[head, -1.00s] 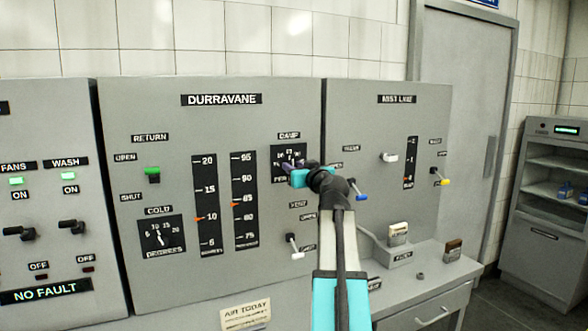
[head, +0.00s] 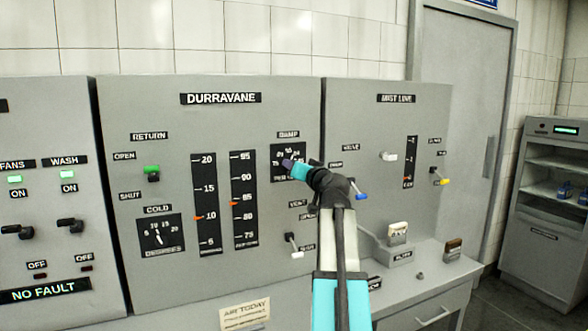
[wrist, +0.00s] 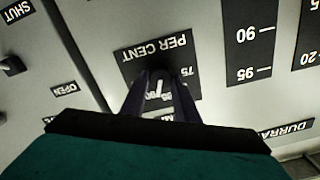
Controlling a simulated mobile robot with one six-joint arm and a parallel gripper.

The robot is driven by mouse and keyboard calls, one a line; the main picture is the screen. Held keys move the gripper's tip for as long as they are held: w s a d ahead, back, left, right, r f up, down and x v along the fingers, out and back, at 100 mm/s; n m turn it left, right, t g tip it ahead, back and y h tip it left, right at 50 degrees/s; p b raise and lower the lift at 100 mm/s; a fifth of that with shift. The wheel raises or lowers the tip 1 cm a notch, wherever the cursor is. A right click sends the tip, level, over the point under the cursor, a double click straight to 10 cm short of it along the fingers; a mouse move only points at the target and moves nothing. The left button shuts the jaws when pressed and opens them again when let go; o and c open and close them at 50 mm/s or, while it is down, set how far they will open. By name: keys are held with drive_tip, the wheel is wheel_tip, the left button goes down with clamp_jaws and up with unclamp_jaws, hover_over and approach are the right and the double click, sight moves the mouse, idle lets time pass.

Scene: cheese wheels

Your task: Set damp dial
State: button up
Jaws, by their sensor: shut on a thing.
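The damp dial (head: 280,152) is a black square plate with white numbers, under the DAMP label (head: 289,134) on the DURRAVANE panel. In the wrist view the dial plate (wrist: 135,66) appears upside down, with PER CENT and 75 readable. My gripper (head: 288,163) is at the dial face, its tips over the middle of the plate. In the wrist view my gripper (wrist: 158,92) has its two dark fingers shut on the dial's pale pointer knob (wrist: 158,86). The fingers hide part of the scale, so the exact setting cannot be read.
Left of the dial are two upright scales (head: 243,215) with orange markers and the COLD dial (head: 161,233). A white-tipped lever (head: 296,253) stands below. Blue (head: 361,196) and yellow (head: 442,181) levers stick out on the right panel. A desk (head: 430,290) juts out below.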

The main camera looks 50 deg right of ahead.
drive_tip(key=m+p, duration=0.3)
drive_tip(key=m, duration=0.8)
drive_tip(key=shift+f+p, duration=0.1)
drive_tip(key=shift+p, duration=0.2)
drive_tip(key=o, duration=1)
drive_tip(key=shift+s, duration=0.15)
drive_tip(key=b+v, duration=0.3)
drive_tip(key=v, duration=1)
drive_tip(key=shift+s, duration=0.25)
